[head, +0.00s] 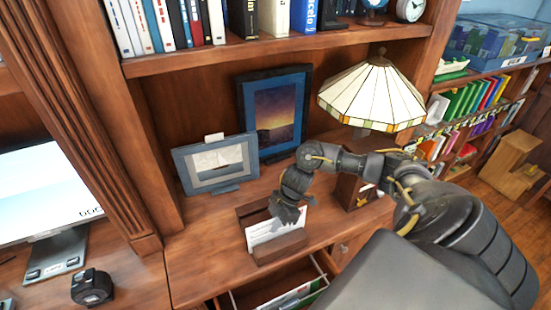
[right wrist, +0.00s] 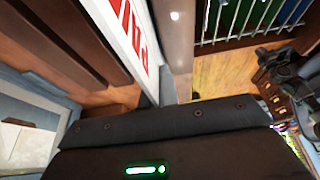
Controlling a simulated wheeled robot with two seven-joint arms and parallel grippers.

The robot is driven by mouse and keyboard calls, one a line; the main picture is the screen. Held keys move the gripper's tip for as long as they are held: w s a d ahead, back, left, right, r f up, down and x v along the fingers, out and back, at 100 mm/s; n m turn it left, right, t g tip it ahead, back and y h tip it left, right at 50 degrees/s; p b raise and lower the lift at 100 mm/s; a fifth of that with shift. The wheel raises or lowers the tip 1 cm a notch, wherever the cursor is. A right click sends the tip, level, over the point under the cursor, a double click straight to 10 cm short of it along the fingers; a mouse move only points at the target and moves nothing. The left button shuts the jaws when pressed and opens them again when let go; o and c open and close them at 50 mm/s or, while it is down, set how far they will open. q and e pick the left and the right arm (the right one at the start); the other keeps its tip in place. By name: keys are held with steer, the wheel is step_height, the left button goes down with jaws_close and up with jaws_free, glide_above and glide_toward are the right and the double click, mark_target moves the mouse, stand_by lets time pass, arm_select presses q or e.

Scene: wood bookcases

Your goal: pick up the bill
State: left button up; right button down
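The bill (head: 268,230) is a white sheet standing in a brown wooden letter holder (head: 282,250) on the desk. In the right wrist view the bill (right wrist: 127,38) shows close up, with large red letters. My right gripper (head: 288,214) is at the top of the bill, above the holder, and hides part of the sheet. In the right wrist view the dark gripper body fills the bottom, and the bill's lower end comes close to the finger area. I cannot tell whether the fingers are apart or closed on the bill. My left gripper is not in view.
Behind the holder stand a grey-framed picture (head: 217,162) and a dark-framed sunset picture (head: 274,112). A stained-glass lamp (head: 372,95) stands to the right. An open drawer (head: 290,294) is below the desk front. A monitor (head: 45,195) is at the left.

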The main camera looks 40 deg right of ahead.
steer(key=s+d+r+p, duration=0.9)
steer(key=s+r+p, duration=0.1)
steer(key=r, duration=0.3)
steer(key=shift+s, duration=0.3)
